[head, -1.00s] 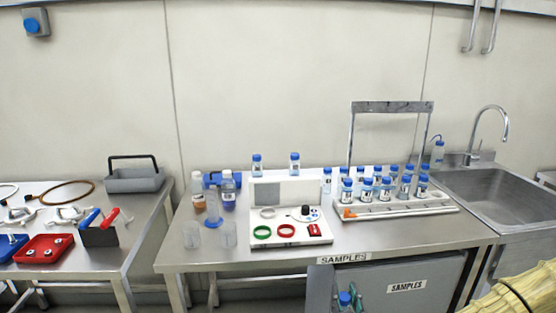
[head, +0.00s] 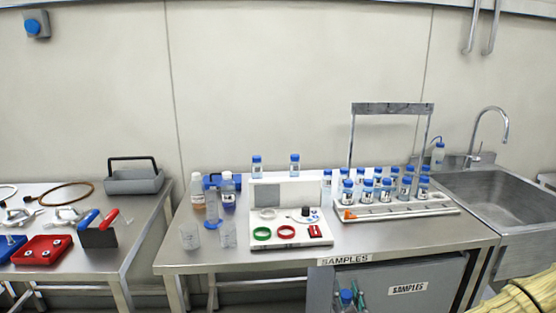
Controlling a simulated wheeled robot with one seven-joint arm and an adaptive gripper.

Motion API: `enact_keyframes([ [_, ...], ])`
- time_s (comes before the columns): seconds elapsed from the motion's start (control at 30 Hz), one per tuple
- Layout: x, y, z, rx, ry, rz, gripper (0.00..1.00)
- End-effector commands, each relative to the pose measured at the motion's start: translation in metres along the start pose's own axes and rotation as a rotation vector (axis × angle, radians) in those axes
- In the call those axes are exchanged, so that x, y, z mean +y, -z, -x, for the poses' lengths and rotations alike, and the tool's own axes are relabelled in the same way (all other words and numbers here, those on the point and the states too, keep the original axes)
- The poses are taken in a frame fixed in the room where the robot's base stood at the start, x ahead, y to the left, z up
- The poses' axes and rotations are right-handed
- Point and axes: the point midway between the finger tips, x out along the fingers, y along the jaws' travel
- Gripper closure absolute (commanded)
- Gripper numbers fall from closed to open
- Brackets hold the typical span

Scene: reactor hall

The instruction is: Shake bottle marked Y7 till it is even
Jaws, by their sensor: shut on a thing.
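A small bottle with a blue cap (head: 346,296) shows at the bottom edge of the head view, in front of the cabinet. The teal fingers of my gripper (head: 355,302) are beside it and shut on it. Its lower part is cut off by the frame, and I cannot read its label or judge its contents. Several similar blue-capped bottles (head: 386,190) stand in a white rack (head: 420,210) on the table.
The steel table (head: 275,258) carries a white station (head: 290,242) with green and red rings, clear beakers (head: 189,237) and larger bottles (head: 228,191). A metal frame (head: 392,108) rises behind the rack. A sink (head: 500,203) is at right; a tool table (head: 125,215) is at left.

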Motion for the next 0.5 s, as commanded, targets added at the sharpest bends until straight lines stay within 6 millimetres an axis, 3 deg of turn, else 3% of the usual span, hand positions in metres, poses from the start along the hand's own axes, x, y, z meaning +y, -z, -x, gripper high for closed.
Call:
enact_keyframes([
  [0.03,0.0,0.013,0.0,0.0,0.0,0.0,0.93],
  [0.2,0.0,0.022,0.0,-0.001,0.0,-0.001,0.93],
  [0.5,0.0,-0.003,0.0,-0.001,0.001,-0.001,0.93],
])
